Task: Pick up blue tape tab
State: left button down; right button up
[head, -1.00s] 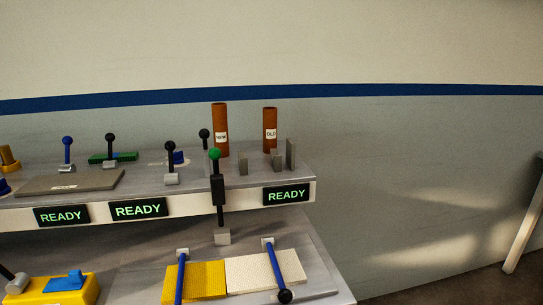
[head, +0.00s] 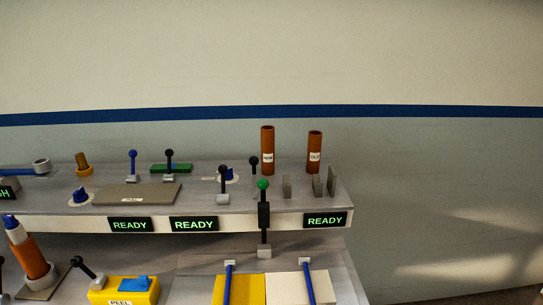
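A flat blue piece (head: 135,284), which looks like the blue tape tab, lies on top of a yellow block (head: 145,295) at the lower left. The block has a white label reading PEEL. A tilted orange-brown tube (head: 30,256) at the far left has a blue tip (head: 11,221); I cannot tell whether that tip is also tape. Neither of my grippers shows in the head view.
A grey shelf (head: 60,215) carries levers, blue knobs and READY displays (head: 129,225). Two brown tubes (head: 267,148) (head: 314,151) stand at its right. A green-topped lever (head: 264,212) rises in front. Yellow (head: 238,290) and white pads with blue bars lie below.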

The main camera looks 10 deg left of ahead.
aim_at(143, 284)
jog(key=k+u, duration=0.15)
jog(key=u, duration=1.3)
jog(key=i+l+u, duration=0.1)
jog(key=u, duration=0.25)
jog(key=i+l+u, duration=0.1)
jog(key=l+u, duration=0.25)
